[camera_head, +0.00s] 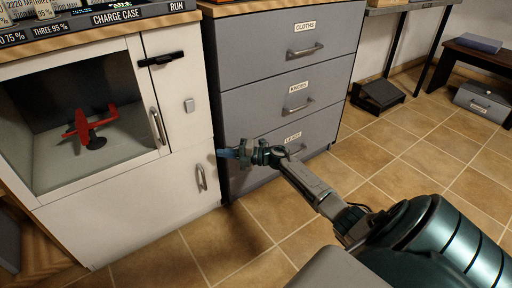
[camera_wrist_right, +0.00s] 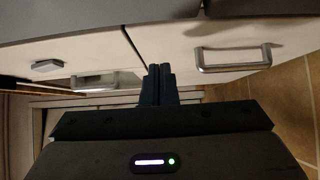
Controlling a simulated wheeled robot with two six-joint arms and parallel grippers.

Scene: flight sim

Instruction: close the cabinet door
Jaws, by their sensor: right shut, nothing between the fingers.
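The white cabinet (camera_head: 130,215) stands at the left in the head view. Its upper door has a window frame (camera_head: 142,90) with a metal handle (camera_head: 157,125). A lower panel has its own handle (camera_head: 201,177). I see no clear gap at the doors, but cannot tell if they are fully shut. My right gripper (camera_head: 226,153) is at the cabinet's right edge, by the grey drawers. In the right wrist view its fingers (camera_wrist_right: 158,84) are together and empty, near a panel seam. The lower handle (camera_wrist_right: 233,58) is right of them. My left gripper is out of view.
A red model plane (camera_head: 90,125) stands behind the window. A grey drawer unit (camera_head: 285,85) stands right of the cabinet, close to my right gripper. Tiled floor (camera_head: 395,145) is open farther right, before a dark bench (camera_head: 475,55) and a grey box (camera_head: 484,102).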

